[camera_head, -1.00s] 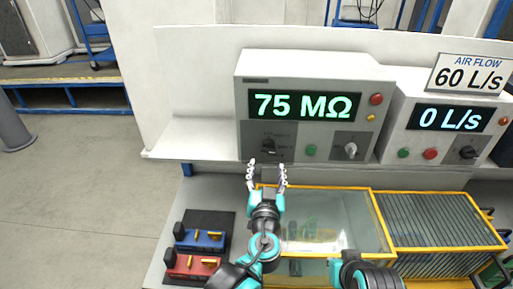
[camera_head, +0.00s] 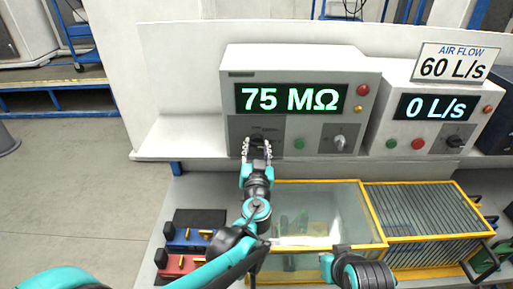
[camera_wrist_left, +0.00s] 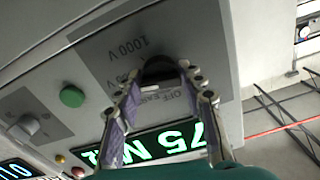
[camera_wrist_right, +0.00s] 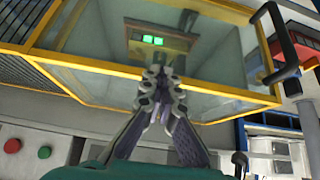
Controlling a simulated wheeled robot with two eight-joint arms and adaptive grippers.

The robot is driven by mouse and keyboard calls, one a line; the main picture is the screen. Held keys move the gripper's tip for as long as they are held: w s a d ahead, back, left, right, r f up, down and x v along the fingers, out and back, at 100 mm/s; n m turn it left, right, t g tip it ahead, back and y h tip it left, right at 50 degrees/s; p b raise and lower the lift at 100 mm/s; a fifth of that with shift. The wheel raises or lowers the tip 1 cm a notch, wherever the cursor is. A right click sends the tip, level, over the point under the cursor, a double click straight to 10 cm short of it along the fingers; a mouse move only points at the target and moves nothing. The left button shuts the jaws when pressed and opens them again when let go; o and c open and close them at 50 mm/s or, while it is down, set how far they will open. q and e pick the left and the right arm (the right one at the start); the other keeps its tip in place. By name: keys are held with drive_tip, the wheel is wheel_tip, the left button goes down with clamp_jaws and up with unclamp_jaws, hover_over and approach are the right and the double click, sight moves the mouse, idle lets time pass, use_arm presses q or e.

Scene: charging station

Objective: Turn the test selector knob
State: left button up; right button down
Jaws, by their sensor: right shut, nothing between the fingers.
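The test selector knob is black, on the lower left of the front panel of the "75 MΩ" tester (camera_head: 300,63). In the head view my left gripper (camera_head: 256,146) largely covers it. In the left wrist view the knob (camera_wrist_left: 160,68) sits between the fingertips of my left gripper (camera_wrist_left: 162,82), which are close on both its sides. Labels "1000 V" and "OFF" show beside it; its pointing direction is hidden. My right gripper (camera_wrist_right: 160,82) is shut and empty, above the yellow-framed clear box; in the head view only its arm shows.
The tester also has a grey knob (camera_head: 340,142), a green button (camera_head: 299,144) and a red button (camera_head: 363,90). An air-flow unit (camera_head: 433,110) reading "0 L/s" stands to its right. The yellow-framed box (camera_head: 310,240) lies below. Blue and red blocks (camera_head: 188,236) lie at lower left.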

use_arm(q)
drive_tip(key=c, duration=0.4)
drive_tip(key=shift+m, duration=0.4)
drive_tip(key=m, duration=0.4)
drive_tip(key=shift+m, duration=0.3)
drive_tip(key=shift+a+m, duration=0.1)
drive_tip(key=shift+m, duration=2.1)
drive_tip(key=o, duration=1.2)
drive_tip(key=shift+s, duration=0.1)
